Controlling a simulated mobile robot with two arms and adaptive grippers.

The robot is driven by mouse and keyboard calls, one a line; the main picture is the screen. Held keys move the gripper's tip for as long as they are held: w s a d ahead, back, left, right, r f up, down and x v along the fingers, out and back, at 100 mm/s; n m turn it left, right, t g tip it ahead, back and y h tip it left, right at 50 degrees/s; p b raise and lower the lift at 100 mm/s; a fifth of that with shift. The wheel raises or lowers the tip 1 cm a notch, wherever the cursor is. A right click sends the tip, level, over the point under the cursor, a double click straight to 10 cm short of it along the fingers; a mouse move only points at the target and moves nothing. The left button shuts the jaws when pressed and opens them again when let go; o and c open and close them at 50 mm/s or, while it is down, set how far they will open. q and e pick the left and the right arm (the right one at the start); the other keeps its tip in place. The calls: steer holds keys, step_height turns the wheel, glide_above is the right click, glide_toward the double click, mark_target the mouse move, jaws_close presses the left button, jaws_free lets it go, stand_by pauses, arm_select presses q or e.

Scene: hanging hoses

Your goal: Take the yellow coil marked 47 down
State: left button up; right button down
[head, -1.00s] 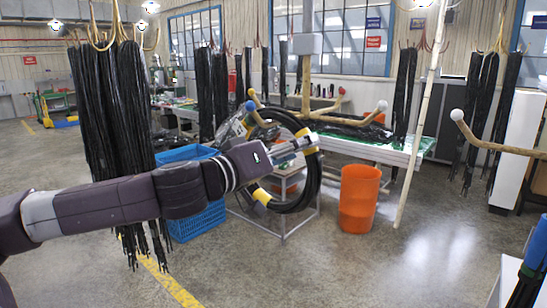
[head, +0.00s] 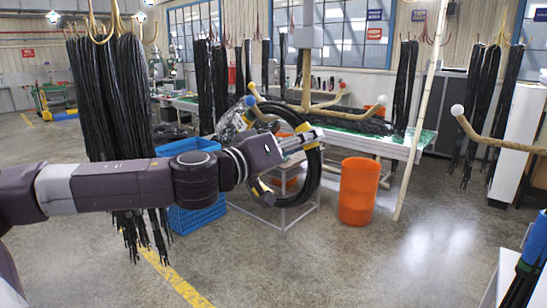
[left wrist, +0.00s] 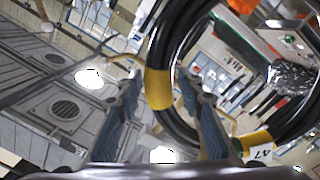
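The coil (head: 318,168) is a ring of black hose with yellow bands, hanging upright at the wooden rack (head: 306,102) in the head view. In the left wrist view its hose (left wrist: 170,118) fills the right half, and a white tag reading 47 (left wrist: 262,152) sits by a lower yellow band. My left gripper (head: 318,137) is at the coil's upper right side. In the wrist view its two fingers (left wrist: 160,75) are apart, with a yellow band (left wrist: 158,88) showing between them; contact cannot be told. The hang point is partly hidden. My right gripper is not in view.
An orange bin (head: 358,192) stands right of the coil, and a blue crate (head: 197,217) stands behind my left arm. Bundles of black hoses (head: 105,95) hang at the left. A pale slanted pole (head: 412,150) rises at the right. Floor at front centre is clear.

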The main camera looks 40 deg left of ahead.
arm_select(q)
jaws_close()
steer(key=shift+r+b, duration=0.5)
steer(key=shift+r, duration=4.6)
steer(key=shift+c, duration=2)
jaws_free()
jaws_close()
